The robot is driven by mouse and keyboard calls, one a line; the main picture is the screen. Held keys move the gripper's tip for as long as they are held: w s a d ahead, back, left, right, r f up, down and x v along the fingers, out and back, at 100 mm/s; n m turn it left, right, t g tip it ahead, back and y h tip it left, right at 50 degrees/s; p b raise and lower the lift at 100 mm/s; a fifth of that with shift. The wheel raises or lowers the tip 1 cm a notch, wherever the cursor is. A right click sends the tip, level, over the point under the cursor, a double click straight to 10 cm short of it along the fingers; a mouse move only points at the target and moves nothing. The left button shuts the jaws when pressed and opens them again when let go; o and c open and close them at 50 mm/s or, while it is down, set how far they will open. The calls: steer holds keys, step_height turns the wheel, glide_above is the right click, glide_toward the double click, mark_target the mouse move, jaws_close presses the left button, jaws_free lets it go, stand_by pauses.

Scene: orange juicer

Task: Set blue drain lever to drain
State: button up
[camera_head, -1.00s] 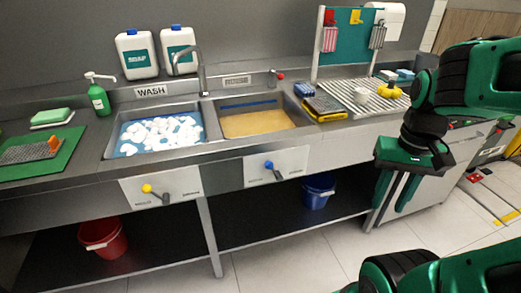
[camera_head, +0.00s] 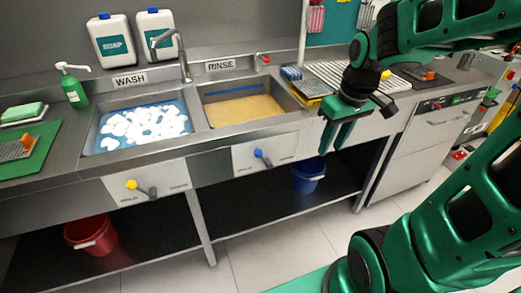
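The blue drain lever (camera_head: 262,157) is mounted on a pale plate (camera_head: 283,150) on the front of the counter, below the rinse basin (camera_head: 243,110). Its blue knob is at the upper left and its dark handle points down to the right. The rinse basin holds brownish-yellow liquid. My gripper (camera_head: 335,148) hangs to the right of the lever, fingers pointing down, apart from it and in front of the counter. A gap shows between its two fingers and nothing is held.
A similar lever with a yellow knob (camera_head: 132,185) sits below the foamy wash basin (camera_head: 140,128). A blue bucket (camera_head: 308,177) and a red bucket (camera_head: 92,238) stand under the counter. The floor in front is clear.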

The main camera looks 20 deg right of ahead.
mark_target(260, 151)
steer(key=w+a+f+n+t+y, duration=0.25)
steer(key=w+a+n, duration=0.55)
steer(key=w+a, duration=0.45)
steer(key=shift+m+g, duration=0.3)
steer(key=shift+g, duration=0.15)
steer(key=x, duration=0.3)
steer(key=d+x, duration=0.1)
steer(key=x, duration=0.2)
steer(key=w+d+x, duration=0.1)
steer(key=x, duration=0.3)
steer(key=shift+w+f, duration=0.15)
steer(key=shift+a, duration=0.1)
jaws_close()
